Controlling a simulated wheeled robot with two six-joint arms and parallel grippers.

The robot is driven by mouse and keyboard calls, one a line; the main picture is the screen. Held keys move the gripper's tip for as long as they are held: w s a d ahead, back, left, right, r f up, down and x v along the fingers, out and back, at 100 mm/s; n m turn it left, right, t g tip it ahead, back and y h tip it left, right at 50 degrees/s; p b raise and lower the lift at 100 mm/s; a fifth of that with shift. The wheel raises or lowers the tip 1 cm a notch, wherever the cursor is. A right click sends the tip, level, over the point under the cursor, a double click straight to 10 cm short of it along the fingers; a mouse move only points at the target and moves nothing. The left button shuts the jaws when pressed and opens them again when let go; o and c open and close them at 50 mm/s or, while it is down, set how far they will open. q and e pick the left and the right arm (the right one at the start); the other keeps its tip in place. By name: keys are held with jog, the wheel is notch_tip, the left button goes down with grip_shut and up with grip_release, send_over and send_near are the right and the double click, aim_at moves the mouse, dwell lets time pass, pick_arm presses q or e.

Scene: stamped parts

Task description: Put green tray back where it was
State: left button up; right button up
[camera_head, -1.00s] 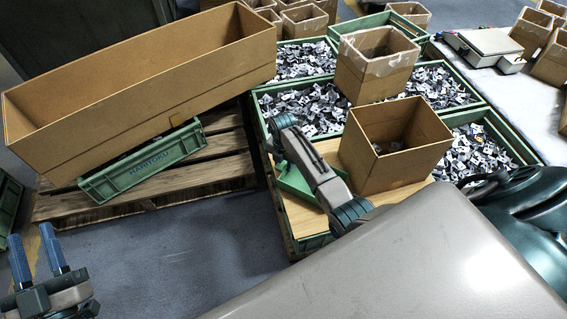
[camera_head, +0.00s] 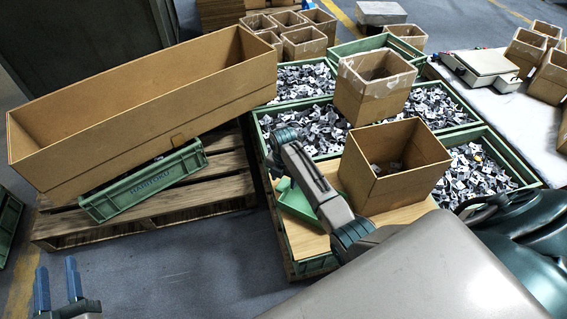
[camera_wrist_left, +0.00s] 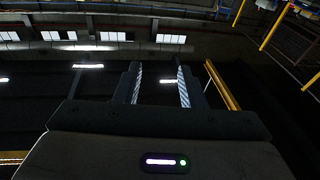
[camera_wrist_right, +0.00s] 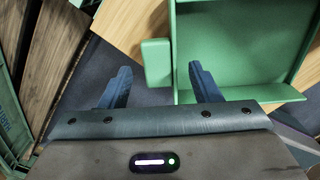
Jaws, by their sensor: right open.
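The green tray (camera_head: 297,203) lies on a light wooden board at the near left of the parts pallet, partly hidden behind my right arm. In the right wrist view the green tray (camera_wrist_right: 235,45) fills the upper right, with its small tab (camera_wrist_right: 156,62) just ahead of the gap between my fingers. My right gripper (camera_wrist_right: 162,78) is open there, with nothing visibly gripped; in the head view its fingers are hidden. My left gripper (camera_head: 59,284) is open and empty at the lower left, away from the tray. It also shows open in the left wrist view (camera_wrist_left: 160,82).
A cardboard box (camera_head: 392,195) stands right beside the tray on the board (camera_head: 318,243). Green crates of grey stamped parts (camera_head: 310,128) lie behind. A long cardboard box (camera_head: 150,120) rests on a green crate (camera_head: 143,182) at left. The floor between the pallets is clear.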

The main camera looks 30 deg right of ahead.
notch_tip(320, 180, up, 9)
jog(key=p, duration=0.2)
jog(key=s+a+f+m+t, duration=0.2)
jog(key=s+m+t, duration=0.1)
jog(key=s+m, duration=0.3)
jog(key=s+a+f+m+t, duration=0.1)
jog(key=s+a+m+t, duration=0.15)
jog(key=s+m, duration=0.35)
pick_arm(q)
jog(key=s+f+g, duration=0.3)
jog(key=f+g, duration=0.1)
jog(key=f, duration=0.2)
jog(key=s+d+f+g, duration=0.1)
jog(key=s+f+g, duration=0.2)
jog(key=f, duration=0.3)
jog(key=shift+s+d+f+g, duration=0.2)
jog(key=shift+f+g, duration=0.05)
jog(key=shift+g, duration=0.35)
pick_arm(e)
jog(key=s+a+r+m+t, duration=0.1)
jog(key=s+r+m+t, duration=0.2)
jog(key=s+r+m, duration=0.3)
jog(key=s+a+r+m+t+y, duration=0.1)
jog(key=s+a+r+m+t, duration=0.1)
jog(key=s+r+m, duration=0.4)
notch_tip(320, 180, up, 2)
jog(key=s+t, duration=0.1)
jog(key=s, duration=0.2)
jog(key=shift+a+r+m+y, duration=0.15)
jog(key=shift+a+m+y, duration=0.15)
